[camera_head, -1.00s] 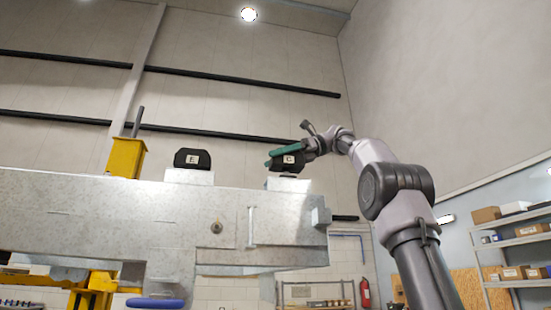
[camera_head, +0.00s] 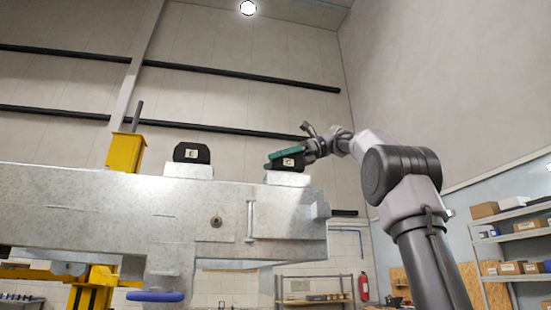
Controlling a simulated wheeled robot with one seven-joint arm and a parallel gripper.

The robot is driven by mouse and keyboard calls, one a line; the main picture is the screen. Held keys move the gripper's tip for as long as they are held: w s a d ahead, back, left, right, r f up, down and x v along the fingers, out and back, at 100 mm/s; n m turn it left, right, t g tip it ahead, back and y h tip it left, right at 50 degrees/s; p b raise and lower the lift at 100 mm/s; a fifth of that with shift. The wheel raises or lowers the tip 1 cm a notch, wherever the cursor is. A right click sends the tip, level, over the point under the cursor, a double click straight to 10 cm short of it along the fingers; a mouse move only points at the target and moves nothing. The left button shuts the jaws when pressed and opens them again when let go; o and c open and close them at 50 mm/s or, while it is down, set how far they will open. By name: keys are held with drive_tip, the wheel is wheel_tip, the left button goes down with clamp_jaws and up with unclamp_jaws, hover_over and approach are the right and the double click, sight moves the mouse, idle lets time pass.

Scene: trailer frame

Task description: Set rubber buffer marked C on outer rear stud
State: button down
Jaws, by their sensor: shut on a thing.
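The black rubber buffer with a white C label (camera_head: 289,163) is held at the right end of the trailer frame (camera_head: 120,210). My gripper (camera_head: 290,155), with green fingers, is shut on it from the right. The buffer is directly over a pale raised block (camera_head: 287,179) on the frame's top, slightly tilted in the picture. I cannot tell whether it touches the block. A second black buffer, its label reading E or F (camera_head: 191,154), sits on another pale block (camera_head: 189,171) to the left. No stud is visible; any stud under the held buffer is hidden.
A yellow bracket (camera_head: 125,152) with an upright grey rod stands on the frame at the left. Shelves with boxes (camera_head: 515,235) are far right.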

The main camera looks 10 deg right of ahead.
sight(298, 154)
unclamp_jaws()
drive_tip(key=shift+d, duration=0.1)
drive_tip(key=v, duration=0.5)
drive_tip(key=shift+w+d, duration=0.1)
drive_tip(key=shift+d, duration=0.05)
drive_tip(key=shift+v, duration=1)
